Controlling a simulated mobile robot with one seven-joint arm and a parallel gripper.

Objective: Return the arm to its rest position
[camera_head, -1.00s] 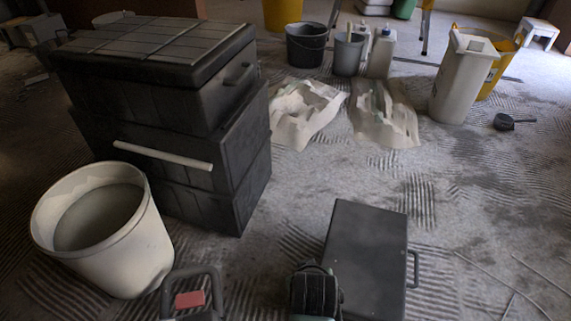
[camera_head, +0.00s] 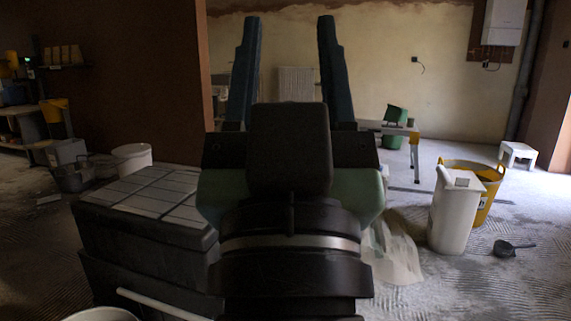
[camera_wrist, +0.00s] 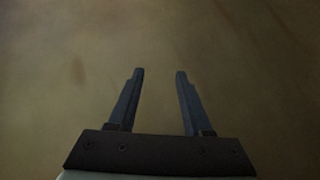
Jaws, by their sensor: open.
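My gripper (camera_head: 288,70) stands raised in the middle of the head view, its two dark blue fingers pointing up and wide apart. Nothing is between them. My arm fills the centre below it and hides part of the floor and the far bench. In the wrist view my gripper (camera_wrist: 159,100) is also open and empty, facing a plain, blurred tan surface with nothing near the fingers.
A dark chest with a slatted top (camera_head: 150,195) stands left of my arm. A white container (camera_head: 455,212), a yellow tub (camera_head: 488,190) and a dark scoop-like thing (camera_head: 512,248) are on the floor at right. A white stool (camera_head: 517,153) stands farther back. Floor at lower right is clear.

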